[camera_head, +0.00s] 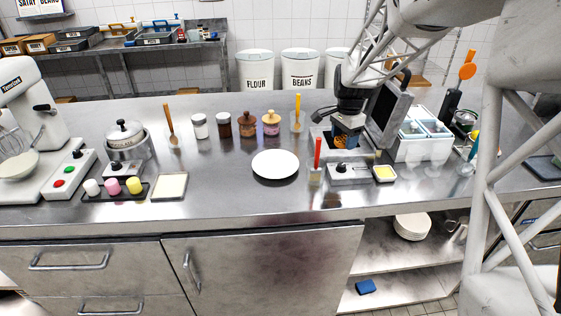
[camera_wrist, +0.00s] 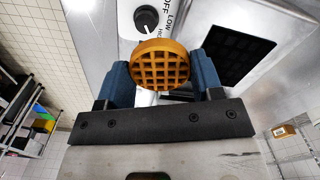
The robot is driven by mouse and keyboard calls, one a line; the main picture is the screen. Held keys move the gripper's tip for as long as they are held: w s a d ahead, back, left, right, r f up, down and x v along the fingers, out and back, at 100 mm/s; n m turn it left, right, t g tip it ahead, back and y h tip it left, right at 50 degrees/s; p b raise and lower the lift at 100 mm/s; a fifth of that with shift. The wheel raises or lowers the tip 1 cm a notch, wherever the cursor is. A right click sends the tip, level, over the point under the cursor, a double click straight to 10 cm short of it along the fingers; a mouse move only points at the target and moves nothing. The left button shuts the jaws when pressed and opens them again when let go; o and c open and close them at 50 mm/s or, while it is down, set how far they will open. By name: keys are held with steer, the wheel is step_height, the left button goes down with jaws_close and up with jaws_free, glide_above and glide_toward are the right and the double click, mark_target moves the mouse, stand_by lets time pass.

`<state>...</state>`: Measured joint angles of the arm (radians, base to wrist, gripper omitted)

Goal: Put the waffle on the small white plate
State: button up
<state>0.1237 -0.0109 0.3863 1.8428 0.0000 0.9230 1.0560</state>
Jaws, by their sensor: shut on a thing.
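The waffle (camera_wrist: 160,66) is round and golden brown with a grid of square pockets. My gripper (camera_wrist: 157,74) is shut on it, with a blue finger at each side. In the head view my gripper (camera_head: 347,131) holds the waffle (camera_head: 341,142) at the back of the waffle maker's front panel (camera_head: 349,174); I cannot tell the exact gap below it. The small white plate (camera_head: 275,164) lies empty on the steel counter, to the left of my gripper.
A red-handled utensil in a holder (camera_head: 316,165) stands between the plate and the waffle maker. Jars (camera_head: 247,125) stand behind the plate. A white container with blue compartments (camera_head: 421,142) is at right. The counter in front of the plate is clear.

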steer(key=shift+w+a+r+n, duration=1.25)
steer(key=shift+w+a+n, duration=3.95)
steer(key=shift+w, duration=0.65)
steer(key=s+a+f+m, duration=0.2)
steer(key=s+m, duration=0.2)
steer(key=s, duration=0.3)
steer(key=s+a+f+m, duration=0.3)
steer(key=s+m, duration=0.1)
steer(key=s, duration=0.4)
steer(key=s+a+f+m, duration=0.2)
steer(key=s+f+m, duration=0.1)
steer(key=s+m, duration=0.2)
steer(key=shift+s+a+f, duration=0.1)
steer(key=shift+s+a, duration=0.1)
steer(key=shift+s, duration=0.5)
steer(key=shift+s+a+f, duration=0.1)
steer(key=shift+s+a, duration=0.1)
steer(key=shift+s, duration=0.45)
steer(key=shift+w, duration=0.1)
glide_above(275, 166)
steer(key=shift+s+d+f, duration=0.1)
steer(key=shift+s+f, duration=0.35)
steer(key=shift+f, duration=0.25)
steer(key=shift+w, duration=0.4)
steer(key=shift+f, duration=1.8)
